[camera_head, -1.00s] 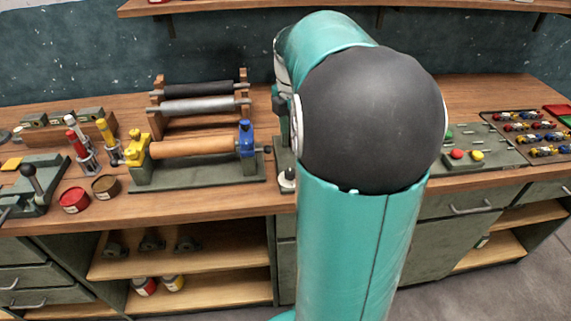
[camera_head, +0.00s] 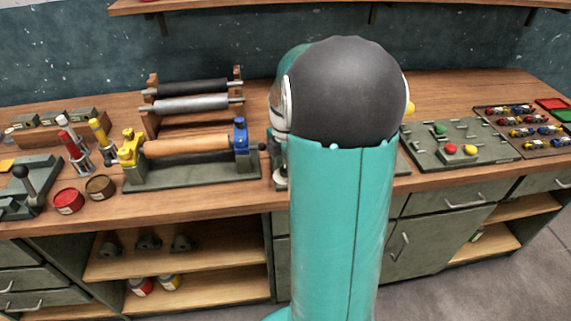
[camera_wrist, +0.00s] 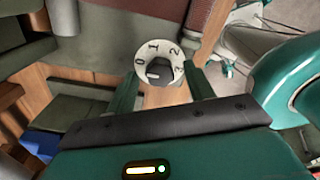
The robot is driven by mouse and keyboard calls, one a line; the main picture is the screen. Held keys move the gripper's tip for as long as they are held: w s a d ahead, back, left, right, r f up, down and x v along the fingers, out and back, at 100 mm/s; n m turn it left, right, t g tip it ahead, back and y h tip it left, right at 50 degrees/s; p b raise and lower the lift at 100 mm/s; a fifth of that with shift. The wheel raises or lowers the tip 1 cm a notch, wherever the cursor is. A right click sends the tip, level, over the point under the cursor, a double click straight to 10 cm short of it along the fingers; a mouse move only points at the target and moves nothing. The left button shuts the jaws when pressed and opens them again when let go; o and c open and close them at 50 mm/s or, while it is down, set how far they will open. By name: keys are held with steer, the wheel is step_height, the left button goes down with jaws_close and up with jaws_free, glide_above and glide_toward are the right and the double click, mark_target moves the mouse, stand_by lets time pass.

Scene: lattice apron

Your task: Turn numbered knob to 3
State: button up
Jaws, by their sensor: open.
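The numbered knob (camera_wrist: 159,66) shows in the wrist view as a round white dial with dark digits; 0, 1 and 2 can be read around its upper part, and another digit at the right edge is unclear. A dark grip piece sits in its middle; I cannot tell surely which digit it points at. My gripper (camera_wrist: 161,80) is open, its two green fingers on the left and right of the dial in the picture. I see no clear contact. In the head view my arm hides the gripper and the knob.
On the workbench, a roller stand (camera_head: 190,146) lies left of my arm, with red and brown tins (camera_head: 68,201) further left. A button panel (camera_head: 460,147) and a tray of small coloured pieces (camera_head: 525,132) are at the right. A shelf (camera_head: 330,5) runs above.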

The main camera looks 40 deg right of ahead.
steer(key=shift+c, duration=0.4)
steer(key=c, duration=0.9)
